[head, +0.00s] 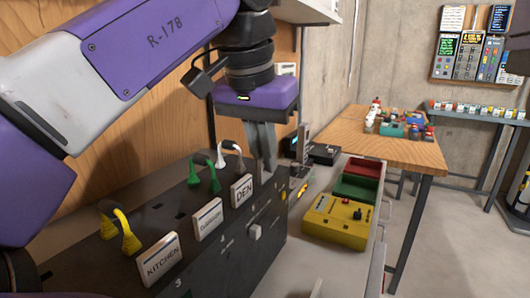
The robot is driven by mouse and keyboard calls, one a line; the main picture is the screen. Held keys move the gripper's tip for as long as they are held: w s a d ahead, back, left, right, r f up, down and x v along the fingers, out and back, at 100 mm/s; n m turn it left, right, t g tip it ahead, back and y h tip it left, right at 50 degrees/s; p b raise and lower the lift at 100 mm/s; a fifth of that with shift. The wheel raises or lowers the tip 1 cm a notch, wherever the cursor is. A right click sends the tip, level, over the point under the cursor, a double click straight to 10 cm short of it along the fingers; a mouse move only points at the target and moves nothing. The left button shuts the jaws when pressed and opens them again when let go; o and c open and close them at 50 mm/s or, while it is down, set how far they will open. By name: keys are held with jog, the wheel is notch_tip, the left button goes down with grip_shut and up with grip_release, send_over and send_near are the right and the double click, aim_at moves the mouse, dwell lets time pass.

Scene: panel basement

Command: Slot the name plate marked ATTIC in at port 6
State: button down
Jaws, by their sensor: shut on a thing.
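My gripper (266,172) points down at the far right end of the black panel box (180,214), just behind and right of the DEN plate. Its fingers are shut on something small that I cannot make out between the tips. No plate reading ATTIC can be read in this view. White name plates stand along the front top edge of the box: KITCHEN (160,258), a second plate with small lettering (208,219), and DEN (242,190). Small numbers mark the box's front, but I cannot pick out a 6. The area under the fingertips is partly hidden.
A wooden table (400,150) with small items stands behind.

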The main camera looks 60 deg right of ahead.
jog(key=shift+s+d+f, duration=0.1)
jog(key=shift+f, duration=0.6)
dwell(0.9)
jog(key=c, duration=1.1)
grip_release()
jog(key=shift+r+p, duration=1.3)
jog(key=shift+p, duration=0.25)
jog(key=shift+w+r+p, duration=0.2)
jog(key=shift+r+p, duration=2.45)
jog(key=shift+p, duration=0.15)
jog(key=shift+s, duration=0.1)
